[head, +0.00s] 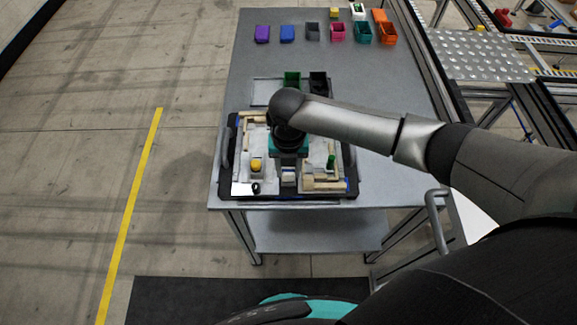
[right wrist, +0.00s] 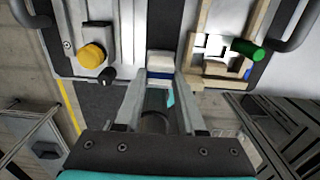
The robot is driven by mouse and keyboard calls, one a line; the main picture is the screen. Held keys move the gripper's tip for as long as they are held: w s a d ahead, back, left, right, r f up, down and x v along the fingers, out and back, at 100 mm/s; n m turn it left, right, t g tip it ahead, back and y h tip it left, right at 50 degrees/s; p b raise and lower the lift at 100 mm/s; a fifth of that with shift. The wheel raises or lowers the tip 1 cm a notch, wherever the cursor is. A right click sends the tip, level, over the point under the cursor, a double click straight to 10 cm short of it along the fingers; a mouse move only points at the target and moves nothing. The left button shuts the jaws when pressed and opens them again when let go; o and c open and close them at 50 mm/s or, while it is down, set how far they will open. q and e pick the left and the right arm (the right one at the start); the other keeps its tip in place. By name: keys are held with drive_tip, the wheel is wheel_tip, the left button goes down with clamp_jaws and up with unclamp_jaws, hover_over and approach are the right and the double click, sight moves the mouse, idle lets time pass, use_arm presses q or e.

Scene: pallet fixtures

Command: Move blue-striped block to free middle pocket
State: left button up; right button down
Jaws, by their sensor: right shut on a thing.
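My right gripper (right wrist: 160,80) is shut on the blue-striped block (right wrist: 159,66), which is white with a blue band. The block sits between the two fingers near the front edge of the pallet fixture (head: 310,197). In the head view, a small pale block (head: 289,177) shows just below my right gripper (head: 289,165), whose fingers are mostly hidden under the wrist. I cannot tell whether the block touches the fixture. The middle pocket is hidden by my wrist and cannot be made out. My left gripper is not in view.
A yellow knob (right wrist: 92,55) lies left of the block and a green cylinder (right wrist: 246,48) right of it, amid wooden strips. Several coloured bins line the table's (head: 265,60) back.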

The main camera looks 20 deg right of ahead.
drive_tip(key=shift+f, duration=0.45)
drive_tip(key=shift+c, duration=2.1)
unclamp_jaws()
drive_tip(key=shift+d, duration=0.1)
wheel_tip(320, 180, up, 15)
drive_tip(key=shift+a+r+p, duration=0.2)
drive_tip(key=shift+p, duration=0.15)
